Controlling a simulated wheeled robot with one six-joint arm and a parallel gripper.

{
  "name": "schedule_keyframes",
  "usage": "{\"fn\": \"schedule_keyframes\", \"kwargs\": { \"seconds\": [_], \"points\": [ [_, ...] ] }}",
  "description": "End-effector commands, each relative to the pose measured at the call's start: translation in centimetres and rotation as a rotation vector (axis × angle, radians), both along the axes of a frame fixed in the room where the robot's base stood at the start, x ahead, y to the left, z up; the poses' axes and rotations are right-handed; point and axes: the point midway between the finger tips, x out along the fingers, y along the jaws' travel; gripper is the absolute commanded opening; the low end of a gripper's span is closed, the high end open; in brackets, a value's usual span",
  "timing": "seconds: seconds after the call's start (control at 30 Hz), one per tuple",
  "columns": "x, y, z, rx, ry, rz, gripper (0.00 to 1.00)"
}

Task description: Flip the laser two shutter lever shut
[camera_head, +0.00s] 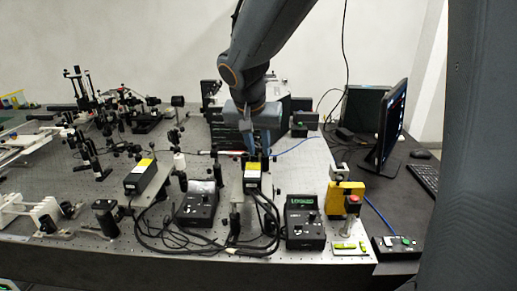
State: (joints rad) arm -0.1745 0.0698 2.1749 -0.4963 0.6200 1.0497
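Two black laser boxes with yellow-topped labels stand on the optical bench, a left one (140,176) and a right one (252,181). I cannot read which is laser two. My gripper (258,154) points down just behind the right box's far end, its fingertips close to or overlapping that end in the picture. Whether it touches anything there is not clear. The shutter lever cannot be made out; the fingers may hide it. The finger gap is too small to judge.
Two black controllers stand in front, a left one (199,203) and one with a green display (303,222). Black cables loop between them. A yellow post with a red button (346,197) stands right, near a monitor (389,127). Optical mounts (90,150) crowd the left.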

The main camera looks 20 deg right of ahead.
Motion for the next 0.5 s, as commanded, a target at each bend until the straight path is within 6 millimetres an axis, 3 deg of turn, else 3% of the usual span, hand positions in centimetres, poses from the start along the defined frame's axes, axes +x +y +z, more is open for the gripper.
{"fn": "schedule_keyframes", "kwargs": {
  "seconds": [0.3,0.5],
  "points": [
    [-1.7,1.1,4.4,0.001,-0.003,0.002,0.23],
    [-2.5,1.5,6.2,0.000,-0.001,0.001,0.23]
  ]
}}
